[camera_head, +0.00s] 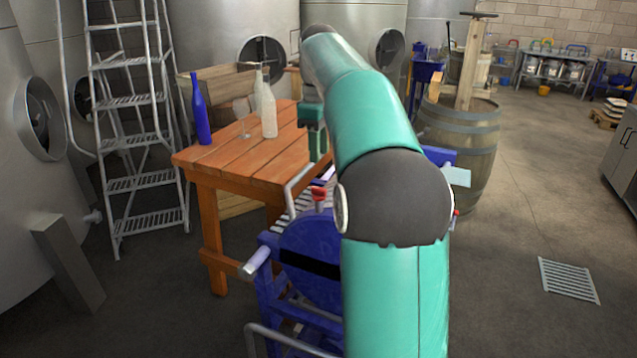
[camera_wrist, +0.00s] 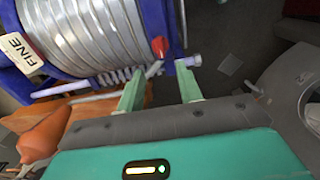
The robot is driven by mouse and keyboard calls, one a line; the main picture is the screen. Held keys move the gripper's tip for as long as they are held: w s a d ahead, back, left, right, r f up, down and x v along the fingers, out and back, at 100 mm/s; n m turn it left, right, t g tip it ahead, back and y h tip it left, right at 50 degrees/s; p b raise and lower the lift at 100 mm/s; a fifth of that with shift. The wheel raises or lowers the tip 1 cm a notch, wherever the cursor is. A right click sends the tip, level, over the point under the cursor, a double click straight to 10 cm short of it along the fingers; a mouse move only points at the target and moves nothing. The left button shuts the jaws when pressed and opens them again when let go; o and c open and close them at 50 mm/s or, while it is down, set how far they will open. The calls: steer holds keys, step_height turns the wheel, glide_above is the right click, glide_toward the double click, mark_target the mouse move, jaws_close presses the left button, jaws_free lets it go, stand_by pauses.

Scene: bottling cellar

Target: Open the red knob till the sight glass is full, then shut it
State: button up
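The red knob (camera_head: 319,193) sits on top of the blue machine (camera_head: 308,246) in front of the wooden table. In the wrist view the red knob (camera_wrist: 158,47) stands beside a ribbed metal drum (camera_wrist: 95,32), just beyond my fingertips. My gripper (camera_wrist: 160,73) is open, its two green fingers apart with nothing between them. The knob lies past the gap, not visibly touched.
A wooden table (camera_head: 235,160) carries a blue bottle (camera_head: 200,110), pale bottles (camera_head: 268,112) and a wine glass (camera_head: 242,115). A ladder (camera_head: 135,145) stands left, a barrel (camera_head: 470,140) right. The floor at right is open around a drain grate (camera_head: 568,279). A "FINE" label (camera_wrist: 20,51) marks the machine.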

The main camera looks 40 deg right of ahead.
mark_target(319, 188)
step_height(319, 188, down, 10)
steer(key=shift+r, duration=0.25)
jaws_close()
